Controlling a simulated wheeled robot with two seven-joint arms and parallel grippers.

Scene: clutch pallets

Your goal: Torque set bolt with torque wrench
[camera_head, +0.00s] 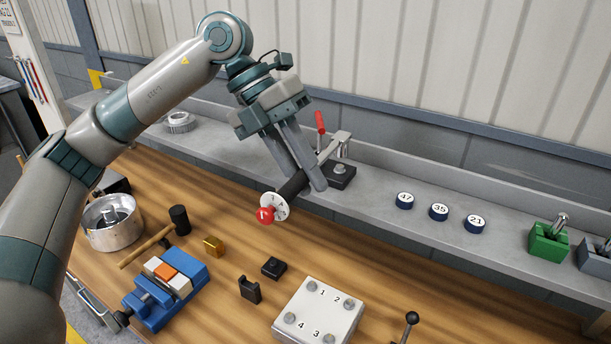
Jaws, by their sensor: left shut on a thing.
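My left gripper (308,188) comes down from the upper left and is shut on the black grip of the torque wrench (293,188). The wrench is tilted above the bench, with a white numbered dial and a red knob at its near lower end. My right gripper is not in view.
A blue vise (160,295), a mallet (179,220), a brass block (213,247) and black blocks (273,268) lie left of the plate.

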